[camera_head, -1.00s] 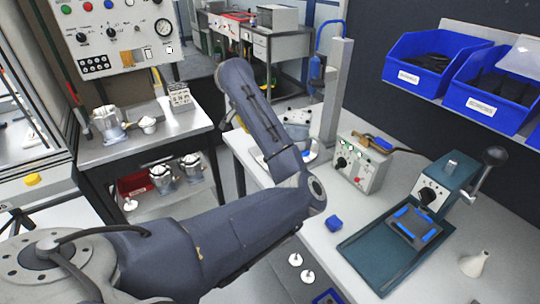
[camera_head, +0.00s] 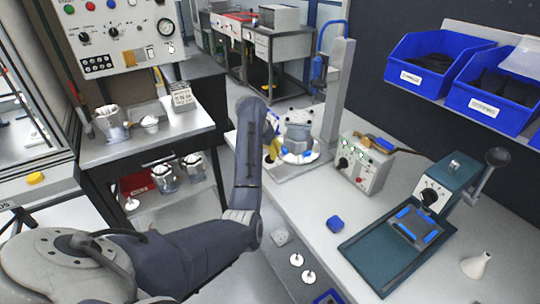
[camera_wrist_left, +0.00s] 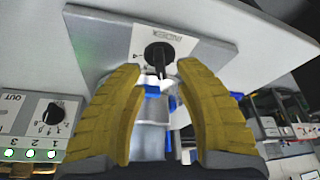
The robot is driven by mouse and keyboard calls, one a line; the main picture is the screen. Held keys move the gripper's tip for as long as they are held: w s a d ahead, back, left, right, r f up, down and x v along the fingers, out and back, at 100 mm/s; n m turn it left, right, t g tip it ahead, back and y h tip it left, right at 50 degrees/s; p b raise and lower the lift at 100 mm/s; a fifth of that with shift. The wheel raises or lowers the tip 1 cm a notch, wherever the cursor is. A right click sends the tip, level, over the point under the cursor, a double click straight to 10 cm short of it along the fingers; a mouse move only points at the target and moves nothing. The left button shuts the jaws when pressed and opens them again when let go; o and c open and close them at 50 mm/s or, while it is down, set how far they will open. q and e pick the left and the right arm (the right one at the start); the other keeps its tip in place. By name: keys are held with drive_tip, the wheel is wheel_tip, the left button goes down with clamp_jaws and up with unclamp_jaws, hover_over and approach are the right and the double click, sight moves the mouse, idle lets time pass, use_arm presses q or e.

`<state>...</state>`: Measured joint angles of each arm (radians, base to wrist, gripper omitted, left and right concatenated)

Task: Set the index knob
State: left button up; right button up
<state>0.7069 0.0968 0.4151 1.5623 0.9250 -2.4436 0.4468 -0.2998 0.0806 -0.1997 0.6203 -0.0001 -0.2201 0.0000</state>
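The black index knob (camera_wrist_left: 158,54) sits on a white label plate on a grey block in the left wrist view, which appears upside down. My left gripper (camera_wrist_left: 157,82) is open. Its two yellow fingers stand apart, with the knob centred just beyond the gap between their tips; I cannot tell if they touch it. In the head view the left gripper (camera_head: 271,150) is partly hidden by my arm, beside the fixture with blue clamps (camera_head: 298,148) on the column stand. The knob is hidden there. My right gripper is not in view.
A control box (camera_head: 360,163) with green lights stands right of the stand. A teal press (camera_head: 375,250) with a lever stands further right. Blue bins (camera_head: 438,62) are on the wall.

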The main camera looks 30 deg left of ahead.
use_arm(q)
drive_tip(key=shift+x, duration=1.45)
clamp_jaws()
